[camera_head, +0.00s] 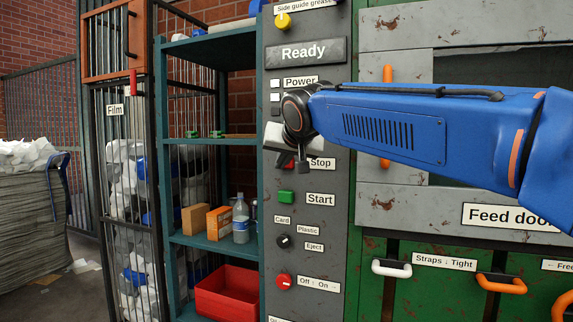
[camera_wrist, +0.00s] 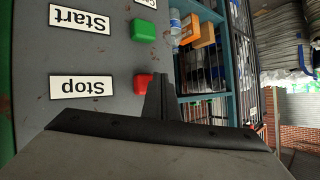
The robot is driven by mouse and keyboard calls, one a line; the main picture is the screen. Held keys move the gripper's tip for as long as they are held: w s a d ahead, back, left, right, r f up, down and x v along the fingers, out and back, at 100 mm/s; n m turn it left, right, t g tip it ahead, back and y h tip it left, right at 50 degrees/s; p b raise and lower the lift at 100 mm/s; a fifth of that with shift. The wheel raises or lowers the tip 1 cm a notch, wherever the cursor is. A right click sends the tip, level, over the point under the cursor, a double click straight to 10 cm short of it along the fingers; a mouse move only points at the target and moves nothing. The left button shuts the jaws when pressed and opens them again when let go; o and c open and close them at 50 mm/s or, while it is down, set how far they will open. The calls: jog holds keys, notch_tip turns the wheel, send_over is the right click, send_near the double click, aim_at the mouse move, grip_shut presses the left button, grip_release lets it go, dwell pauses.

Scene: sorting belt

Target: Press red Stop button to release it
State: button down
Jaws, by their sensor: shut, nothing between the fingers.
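The red Stop button (camera_wrist: 142,80) sits on the grey control panel beside its white Stop label (camera_wrist: 82,87), which looks upside down in the wrist view. My gripper (camera_wrist: 160,78) is shut and empty, and its dark fingertips overlap the button's right edge in that view. I cannot tell whether they touch it. In the head view my gripper (camera_head: 296,162) is in front of the panel and hides most of the button. The Stop label (camera_head: 322,163) shows just to the right of it.
The green Start button (camera_head: 286,196) is below Stop, with a black selector knob (camera_head: 283,241) and a red Off/On knob (camera_head: 284,282) lower down. A Ready display (camera_head: 304,51) is above. Teal shelves (camera_head: 213,142) stand left of the panel. Feed door (camera_head: 510,216) is at right.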

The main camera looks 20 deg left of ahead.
jog(key=shift+s, duration=0.4)
jog(key=s, duration=0.6)
jog(key=shift+a, duration=0.3)
jog(key=shift+d, duration=0.1)
dwell(0.3)
jog(key=s+d+f+m+g+h, duration=0.15)
jog(key=d+f, duration=0.35)
jog(key=d, duration=0.6)
jog(key=d+f+h, duration=0.2)
jog(key=d+f, duration=0.3)
jog(key=d, duration=0.7)
jog(key=s+d+f+m+h, duration=0.1)
jog(key=d+f, duration=0.5)
jog(key=d, duration=0.5)
jog(key=s+d+f+g+h, duration=0.1)
jog(key=s+d+f+g, duration=0.1)
jog(key=s+d+f, duration=0.8)
jog(key=s+d+f+m+g+h, duration=0.1)
jog(key=s+d+f+g, duration=0.1)
jog(key=s+d+f, duration=0.8)
jog(key=s+f, duration=0.4)
jog(key=shift+d+f, duration=0.2)
jog(key=shift+f, duration=0.2)
